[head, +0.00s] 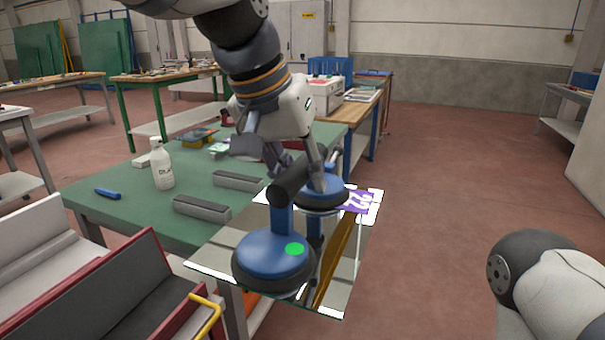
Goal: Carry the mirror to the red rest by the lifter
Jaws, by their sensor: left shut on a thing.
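The mirror (212,258) is a flat pane with bright edges and a purple numbered label (359,200). It lies roughly level at the right front end of the green table, partly out past the edge. A blue suction lifter with two round cups (270,252) sits on top of it; the near cup has a green dot. My left gripper (300,178) is shut on the lifter's black handle (290,190). I cannot tell how far the pane is above the table. My right gripper is out of view.
The green table (125,195) holds two grey padded bars (202,207), a white bottle (163,165) and a blue-handled tool (108,193). A red-edged rack with grey padding (125,290) and a yellow handle (207,310) stands at lower left. The floor (440,180) at right is clear.

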